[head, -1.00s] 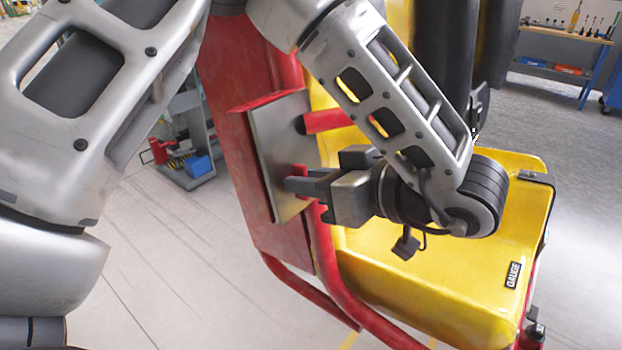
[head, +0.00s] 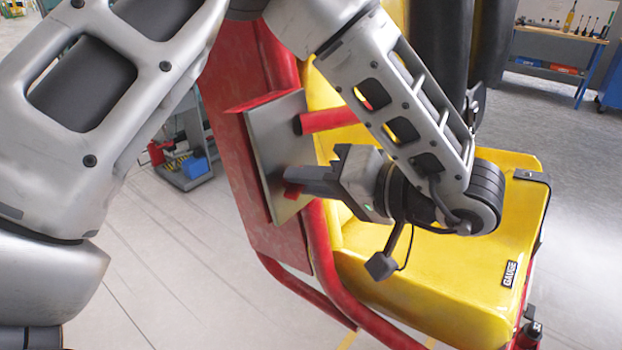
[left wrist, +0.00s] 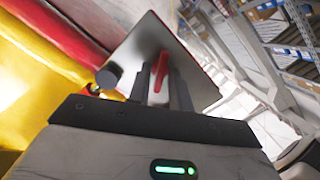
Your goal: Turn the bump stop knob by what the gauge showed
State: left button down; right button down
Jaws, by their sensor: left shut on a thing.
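The red bump stop knob (left wrist: 160,70) is a narrow bar on the face of a grey metal plate (left wrist: 190,75). In the left wrist view it stands between the two fingers of my left gripper (left wrist: 161,88), which is shut on it. In the head view my left gripper (head: 296,182) reaches leftward to the grey plate (head: 262,135), and only a small red part of the knob (head: 293,192) shows beside the fingers. A black "GAUGE" label (head: 510,274) is on the yellow seat's front edge; no gauge reading is visible. My right gripper is not in view.
The yellow seat (head: 440,280) lies right of and below my left gripper. A red tube (head: 328,120) sticks out just above it, and red frame tubes (head: 322,250) run below. A workbench (head: 565,40) stands far back right. Open floor lies at lower left.

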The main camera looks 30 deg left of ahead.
pick_arm(q)
jog(key=shift+m, duration=0.5)
dwell(0.3)
jog(key=c, duration=1.5)
grip_release()
jog(key=shift+a+f, duration=0.1)
jog(key=shift+a, duration=0.1)
jog(key=shift+c, duration=0.2)
jog(key=shift+d, duration=0.15)
